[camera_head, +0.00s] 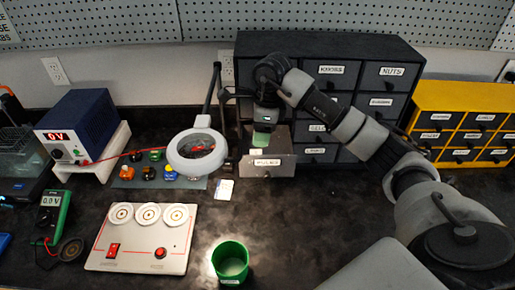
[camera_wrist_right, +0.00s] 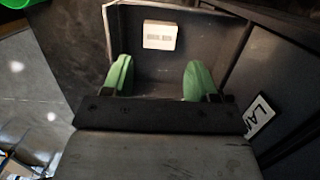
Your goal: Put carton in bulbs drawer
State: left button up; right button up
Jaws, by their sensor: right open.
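The open drawer (camera_head: 284,166) juts from the dark cabinet, with a white label that seems to read BULBS. My right gripper (camera_head: 262,138) points down over this drawer. In the right wrist view its two green fingers (camera_wrist_right: 158,80) are apart, with nothing seen between them. The drawer (camera_wrist_right: 218,32) there has a pale rim and a white rectangle with dark print near the top. My left gripper is out of view.
A ring magnifier lamp (camera_head: 170,157) stands close on the left. A green cup (camera_head: 230,257) and a white panel with dials (camera_head: 140,248) are in front. A yellow drawer unit (camera_head: 428,99) is at the right. Dark table is clear between cup and drawer.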

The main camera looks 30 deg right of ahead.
jog(key=shift+s+d+r, duration=0.1)
jog(key=shift+d+r, duration=0.05)
jog(key=shift+r, duration=0.9)
jog(key=shift+s+d+r, duration=0.1)
jog(key=shift+r, duration=0.9)
jog(key=shift+f, duration=0.1)
